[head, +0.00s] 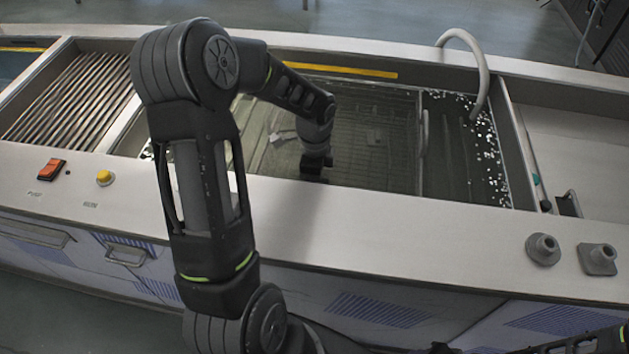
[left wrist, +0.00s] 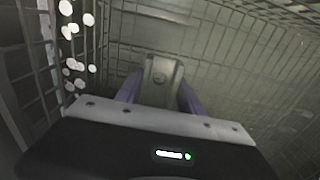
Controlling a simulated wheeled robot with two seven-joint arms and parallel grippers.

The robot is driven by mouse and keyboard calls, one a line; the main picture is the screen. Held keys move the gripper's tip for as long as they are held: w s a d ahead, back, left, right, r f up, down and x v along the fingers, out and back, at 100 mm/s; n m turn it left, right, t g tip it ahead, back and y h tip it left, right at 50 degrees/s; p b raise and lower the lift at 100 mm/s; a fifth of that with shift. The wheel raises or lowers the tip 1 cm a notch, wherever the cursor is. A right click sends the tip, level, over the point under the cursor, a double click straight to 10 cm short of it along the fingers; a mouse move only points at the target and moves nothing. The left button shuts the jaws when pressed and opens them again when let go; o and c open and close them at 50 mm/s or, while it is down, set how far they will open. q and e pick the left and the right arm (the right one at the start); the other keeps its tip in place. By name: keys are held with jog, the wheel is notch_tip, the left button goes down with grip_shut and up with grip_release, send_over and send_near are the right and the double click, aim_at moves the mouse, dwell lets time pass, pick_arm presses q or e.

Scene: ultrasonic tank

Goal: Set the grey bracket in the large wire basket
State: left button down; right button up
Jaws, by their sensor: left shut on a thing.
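The grey bracket (left wrist: 162,78) is between the purple fingers of my left gripper (left wrist: 160,96) in the left wrist view. The gripper is shut on it. In the head view my left gripper (head: 314,172) reaches down into the tank near its front edge, and the arm hides the bracket there. The large wire basket (head: 421,140) sits in the tank; its mesh walls (left wrist: 250,48) surround the bracket in the left wrist view. I cannot tell whether the bracket touches the basket floor. My right gripper is not in view.
Small pale items (head: 284,136) lie in the basket. A curved pipe (head: 478,62) and white bubbles are at the tank's right. Two grey fittings (head: 543,249) (head: 598,259) stand on the front counter. A ribbed section (head: 70,100) is at left.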

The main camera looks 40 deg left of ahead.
pick_arm(q)
jog(key=shift+f, duration=0.2)
jog(key=c, duration=0.7)
grip_release()
jog(key=shift+r, duration=0.1)
jog(key=shift+r, duration=0.1)
notch_tip(320, 180, up, 12)
jog(key=shift+r+p, duration=0.1)
jog(key=shift+p, duration=0.2)
